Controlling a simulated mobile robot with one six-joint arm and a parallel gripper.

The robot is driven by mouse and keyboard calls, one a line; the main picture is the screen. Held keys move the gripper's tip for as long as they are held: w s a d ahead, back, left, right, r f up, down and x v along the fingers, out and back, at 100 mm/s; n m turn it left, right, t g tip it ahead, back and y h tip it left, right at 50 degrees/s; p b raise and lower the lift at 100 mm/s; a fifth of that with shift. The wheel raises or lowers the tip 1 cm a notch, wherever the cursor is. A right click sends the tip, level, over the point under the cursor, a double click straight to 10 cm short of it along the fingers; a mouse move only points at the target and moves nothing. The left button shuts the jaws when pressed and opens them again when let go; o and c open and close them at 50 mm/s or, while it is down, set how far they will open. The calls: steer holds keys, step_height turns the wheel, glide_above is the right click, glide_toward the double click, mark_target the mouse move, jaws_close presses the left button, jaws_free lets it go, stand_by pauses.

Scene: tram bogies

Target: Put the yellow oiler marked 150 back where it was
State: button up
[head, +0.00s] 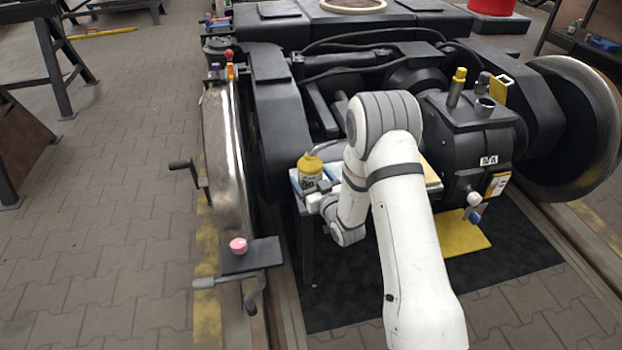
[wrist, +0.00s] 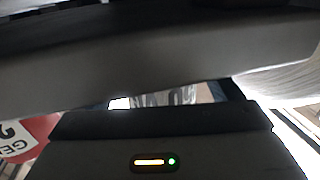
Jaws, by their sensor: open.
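The yellow oiler (head: 310,170) stands upright with its spout pointing to the right, on a small bench (head: 430,175) beside the bogie frame. A pale label with dark marks shows on its front; the number is too small to read in the head view. My gripper (head: 324,194) is low beside the oiler, open; whether its fingers touch it cannot be told. In the wrist view the gripper's dark parts fill most of the picture.
A red item with a white label (wrist: 30,140) is at the left of the wrist view. A gearbox (head: 475,135) with a yellow-capped post (head: 457,86) stands right of my arm. A crank-handled plate with a pink item (head: 238,245) sits at front left. Open paving lies further left.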

steer(key=shift+r, duration=0.15)
steer(key=shift+s+d+p, duration=0.15)
steer(key=shift+s+p, duration=0.05)
steer(key=shift+p, duration=0.1)
steer(key=p+v, duration=0.2)
steer(key=v, duration=0.9)
steer(key=s+d+r+m+g+h, duration=0.1)
steer(key=d+r+m+g+h, duration=0.1)
steer(key=d+r+g+h, duration=0.55)
steer(key=s+d+r+m+g, duration=0.1)
steer(key=s+r+g, duration=0.1)
steer(key=s, duration=0.6)
steer(key=s+d+r+m+g+h, duration=0.1)
steer(key=s+d+r+g, duration=0.1)
steer(key=s+r, duration=0.3)
steer(key=s+d+r+m+g, duration=0.1)
steer(key=s+d+r+g, duration=0.1)
steer(key=s, duration=0.9)
steer(key=shift+d+r+m+g, duration=0.2)
steer(key=shift+r+m+g, duration=0.3)
steer(key=shift+r, duration=0.45)
